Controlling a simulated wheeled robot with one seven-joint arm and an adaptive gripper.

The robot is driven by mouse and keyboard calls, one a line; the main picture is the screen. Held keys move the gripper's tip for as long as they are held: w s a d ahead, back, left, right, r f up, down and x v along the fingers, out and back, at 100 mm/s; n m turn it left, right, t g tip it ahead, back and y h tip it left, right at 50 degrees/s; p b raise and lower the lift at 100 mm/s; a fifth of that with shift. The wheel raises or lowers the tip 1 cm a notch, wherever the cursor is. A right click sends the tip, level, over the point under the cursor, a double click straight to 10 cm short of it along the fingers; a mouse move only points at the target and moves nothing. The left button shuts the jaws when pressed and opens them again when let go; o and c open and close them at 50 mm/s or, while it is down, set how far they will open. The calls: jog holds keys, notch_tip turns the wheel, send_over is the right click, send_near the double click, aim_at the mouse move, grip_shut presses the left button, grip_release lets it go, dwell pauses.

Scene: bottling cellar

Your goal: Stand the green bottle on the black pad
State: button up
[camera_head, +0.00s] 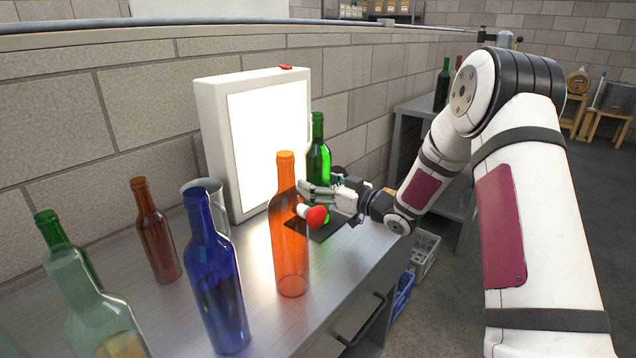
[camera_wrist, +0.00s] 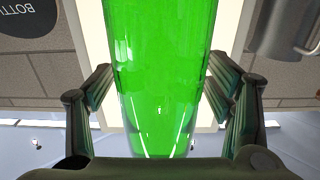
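The green bottle (camera_head: 318,158) is upright over the black pad (camera_head: 327,236), in front of the lit panel. My gripper (camera_head: 312,190) is at its lower body, and its fingers lie across the near side in the head view. In the wrist view the green bottle (camera_wrist: 158,75) fills the middle, with a finger of my gripper (camera_wrist: 160,85) close against each side, so it looks shut on the bottle. The bottle's base is partly hidden, so I cannot tell whether it touches the pad.
An orange bottle (camera_head: 289,240) stands close in front of the pad, with a red-and-white object (camera_head: 317,216) beside it. A blue bottle (camera_head: 215,280), a brown bottle (camera_head: 154,235) and a light box (camera_head: 213,130) stand farther left. Crates (camera_head: 424,250) sit on the floor.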

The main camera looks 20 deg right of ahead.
jog(key=shift+r, duration=0.1)
jog(key=shift+s+d, duration=0.25)
jog(key=p+v, duration=0.1)
jog(key=v, duration=1)
notch_tip(320, 180, up, 6)
jog(key=d+m+g+h, duration=0.2)
jog(key=d+h, duration=0.1)
jog(key=h, duration=0.6)
jog(key=s+r+m+g+h, duration=0.2)
jog(key=s+r+m+h, duration=0.15)
jog(key=s, duration=0.55)
jog(key=s+a+g, duration=0.3)
jog(key=s, duration=0.8)
jog(key=s+a+m+g+y, duration=0.1)
jog(key=s+a+g, duration=0.2)
jog(key=s, duration=0.9)
jog(key=s+a+f+g+y, duration=0.1)
jog(key=s+a+g, duration=0.2)
jog(key=s, duration=0.8)
jog(key=shift+s+a+m, duration=0.35)
jog(key=shift+a, duration=0.2)
